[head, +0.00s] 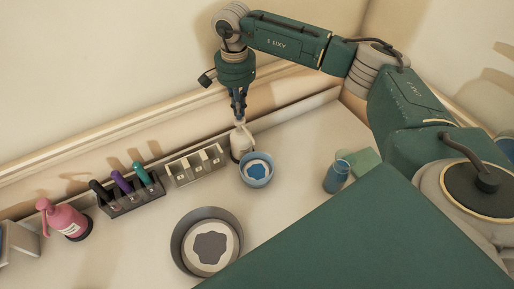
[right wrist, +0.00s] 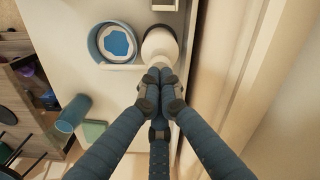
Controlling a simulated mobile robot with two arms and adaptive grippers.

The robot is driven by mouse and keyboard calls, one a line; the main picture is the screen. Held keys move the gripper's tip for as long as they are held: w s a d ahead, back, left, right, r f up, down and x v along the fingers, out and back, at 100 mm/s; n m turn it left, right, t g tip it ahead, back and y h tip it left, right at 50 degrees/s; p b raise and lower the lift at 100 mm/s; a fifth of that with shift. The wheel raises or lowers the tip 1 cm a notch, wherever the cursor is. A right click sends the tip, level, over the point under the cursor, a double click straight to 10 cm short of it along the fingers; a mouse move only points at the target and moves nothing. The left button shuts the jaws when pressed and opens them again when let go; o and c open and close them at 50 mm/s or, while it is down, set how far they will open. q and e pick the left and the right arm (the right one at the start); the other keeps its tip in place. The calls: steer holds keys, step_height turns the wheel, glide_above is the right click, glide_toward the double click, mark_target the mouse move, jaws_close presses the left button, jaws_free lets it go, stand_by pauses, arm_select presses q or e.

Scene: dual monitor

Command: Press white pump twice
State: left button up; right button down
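The white pump bottle (head: 243,146) stands upright at the back of the counter, against the wall ledge. My right gripper (head: 239,117) points down directly above it, with its fingertips at or just over the pump top. In the right wrist view the fingers (right wrist: 160,82) are brought together, with nothing visible between them. The white pump (right wrist: 160,46) shows just past the fingertips there; I cannot tell whether they touch it. My left gripper is not in view.
A blue bowl (head: 257,181) stands close beside the pump. A white slotted holder (head: 181,176), a dark holder with bottles (head: 118,206) and a pink pump bottle (head: 70,225) line the left. A large grey bowl (head: 176,241) is in front; a blue cup (head: 332,181) and green block (head: 364,161) are right.

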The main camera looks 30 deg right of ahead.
steer(key=shift+f+b, duration=1.05)
steer(key=shift+f, duration=0.45)
steer(key=shift+s+r, duration=0.1)
steer(key=shift+r, duration=0.1)
steer(key=shift+r+p, duration=0.9)
steer(key=shift+r, duration=0.65)
step_height(320, 180, up, 6)
steer(key=p, duration=0.3)
steer(key=shift+f, duration=0.1)
